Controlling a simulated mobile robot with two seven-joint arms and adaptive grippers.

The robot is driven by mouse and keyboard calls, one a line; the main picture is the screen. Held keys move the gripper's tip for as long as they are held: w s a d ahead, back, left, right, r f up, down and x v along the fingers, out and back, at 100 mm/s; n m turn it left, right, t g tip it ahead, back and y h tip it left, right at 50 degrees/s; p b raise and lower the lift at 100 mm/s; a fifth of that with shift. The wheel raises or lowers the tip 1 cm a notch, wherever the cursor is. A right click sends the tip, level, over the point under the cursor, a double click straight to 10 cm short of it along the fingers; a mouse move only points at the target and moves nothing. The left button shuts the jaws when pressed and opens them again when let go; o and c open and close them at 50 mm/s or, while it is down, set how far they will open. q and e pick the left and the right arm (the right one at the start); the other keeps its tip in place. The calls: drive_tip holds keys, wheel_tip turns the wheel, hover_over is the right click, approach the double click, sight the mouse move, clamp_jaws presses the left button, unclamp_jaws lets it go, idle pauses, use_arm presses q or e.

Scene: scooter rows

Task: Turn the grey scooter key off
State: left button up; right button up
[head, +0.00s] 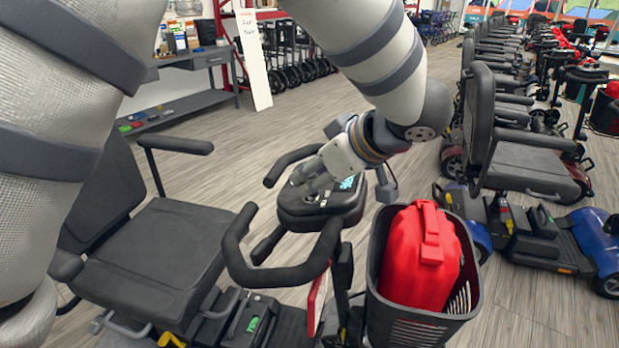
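The near scooter's tiller has a dark console (322,206) with black loop handlebars (272,274) around it. My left gripper (303,181) reaches down over the console's left part, its grey fingers at or just above the top face. Whether the fingers are apart or closed is not clear at this size. The key cannot be made out; the fingers cover part of the console. A small lit display (347,182) shows beside the gripper. The scooter's dark seat (160,258) is at the left. My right gripper is not in view.
A black basket (415,325) holding a red bag (420,258) is at the front of this scooter. A blue scooter (592,240) and a row of dark seats stand at the right. A shelf bench (190,100) and sign (252,60) stand behind; floor between is clear.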

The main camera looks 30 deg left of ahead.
sight(307, 180)
use_arm(q)
drive_tip(key=shift+x, duration=1.9)
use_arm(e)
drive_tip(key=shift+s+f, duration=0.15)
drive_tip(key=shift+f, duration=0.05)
use_arm(q)
clamp_jaws()
